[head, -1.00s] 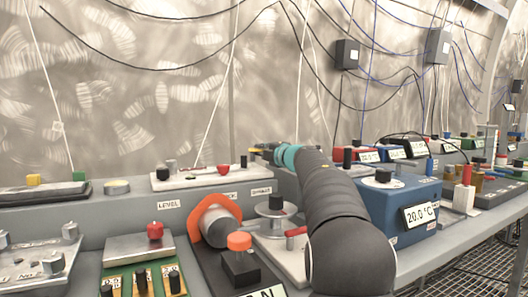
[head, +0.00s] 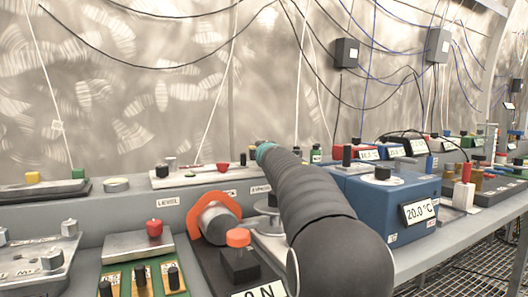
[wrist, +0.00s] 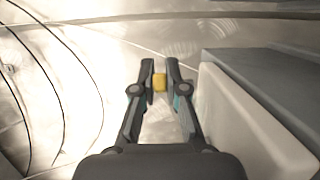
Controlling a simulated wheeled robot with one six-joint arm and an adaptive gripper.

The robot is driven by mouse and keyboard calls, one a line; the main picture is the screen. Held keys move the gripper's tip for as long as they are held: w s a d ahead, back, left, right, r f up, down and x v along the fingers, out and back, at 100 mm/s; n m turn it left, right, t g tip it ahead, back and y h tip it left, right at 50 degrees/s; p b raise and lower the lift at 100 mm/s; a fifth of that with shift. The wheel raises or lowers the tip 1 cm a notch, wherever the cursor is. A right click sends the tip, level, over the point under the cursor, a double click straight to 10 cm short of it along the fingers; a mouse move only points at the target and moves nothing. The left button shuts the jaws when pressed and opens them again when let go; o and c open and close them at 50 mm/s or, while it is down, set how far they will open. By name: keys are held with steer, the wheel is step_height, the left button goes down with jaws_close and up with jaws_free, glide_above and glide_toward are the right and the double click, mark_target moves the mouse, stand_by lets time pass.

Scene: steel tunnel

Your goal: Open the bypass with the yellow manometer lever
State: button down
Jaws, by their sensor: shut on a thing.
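In the wrist view, my gripper (wrist: 160,70) is shut on a small yellow lever (wrist: 159,82), which shows between its fingertips. A white panel side (wrist: 250,115) fills the right of that view, close beside the right finger. In the head view, my arm reaches over the bench to the back ledge. My gripper and the yellow lever are hidden there behind the arm. A white panel (head: 200,179) with black knobs and a red dome lies on the ledge left of my wrist. The manometer's own body cannot be made out.
An orange-collared cylinder (head: 216,220) and an orange-topped block (head: 239,262) stand left of my arm. A blue box (head: 385,205) reading 20.0 °C stands to the right. Cables hang on the wall behind.

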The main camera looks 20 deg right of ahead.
steer(key=h, duration=0.1)
steer(key=m+h+b, duration=0.1)
steer(key=a+m+g+h+b, duration=0.1)
steer(key=shift+a+f, duration=0.1)
steer(key=shift+f, duration=0.15)
steer(key=shift+s+a+r+m+g+h+b, duration=0.1)
steer(key=shift+m+g+h+b, duration=0.45)
steer(key=shift+h, duration=0.3)
steer(key=shift+s+a+r+m+g+h+b, duration=0.1)
steer(key=shift+m+g+h+b, duration=0.3)
steer(key=shift+m+h, duration=0.35)
steer(key=c, duration=1.2)
jaws_free()
steer(key=shift+d, duration=0.1)
